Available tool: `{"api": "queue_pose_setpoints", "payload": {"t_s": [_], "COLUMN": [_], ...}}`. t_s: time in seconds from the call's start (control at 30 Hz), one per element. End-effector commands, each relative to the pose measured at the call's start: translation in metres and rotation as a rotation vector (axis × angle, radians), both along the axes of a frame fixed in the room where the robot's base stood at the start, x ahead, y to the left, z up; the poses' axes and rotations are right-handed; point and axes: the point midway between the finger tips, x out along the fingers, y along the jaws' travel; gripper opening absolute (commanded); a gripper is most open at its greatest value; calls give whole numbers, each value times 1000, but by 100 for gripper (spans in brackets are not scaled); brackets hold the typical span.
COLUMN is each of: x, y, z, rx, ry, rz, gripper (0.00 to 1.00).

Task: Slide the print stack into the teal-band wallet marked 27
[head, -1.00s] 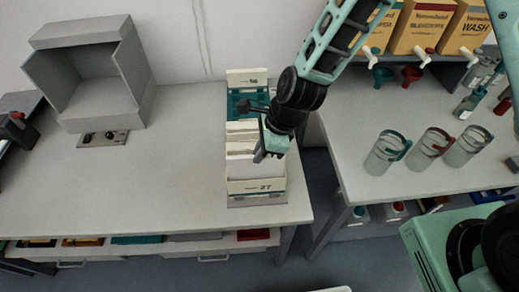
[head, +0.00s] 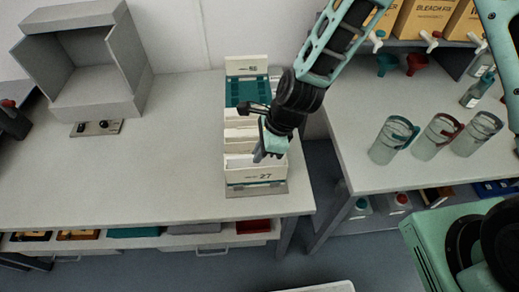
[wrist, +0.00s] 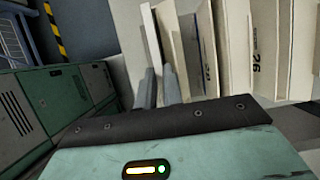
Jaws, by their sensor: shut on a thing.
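The cream wallet marked 27 (head: 243,173) stands at the front of a row of wallets, with a dark teal band low on its face. My gripper (head: 266,154) is just above and behind its front panel, towards the right side. In the wrist view my fingers (wrist: 159,87) are close together around the lower end of a thin pale slab, which I take as the print stack (wrist: 151,38). It stands roughly parallel to the wallet panels. The wrist hides its lower part, and I cannot tell how deep it sits in the wallet.
Other wallets (head: 240,136) stand behind, and a teal-faced one (head: 245,92) is at the back of the rack. A grey open box (head: 95,75) is on the left. Clear jars (head: 393,140) stand on the right bench across a gap.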

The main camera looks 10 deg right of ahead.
Motion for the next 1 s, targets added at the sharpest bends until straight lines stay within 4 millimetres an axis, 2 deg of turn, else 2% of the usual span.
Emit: {"api": "queue_pose_setpoints", "payload": {"t_s": [0.27,0.3,0.37,0.77,1.0], "x": [0,0,0,1,1], "y": [0,0,0,-2,-16], "z": [-1,-1,-1,5,37], "rx": [0,0,0,0,0], "ry": [0,0,0,-3,-7], "rz": [0,0,0,-1,-2], "gripper": [0,17,34,34,34]}}
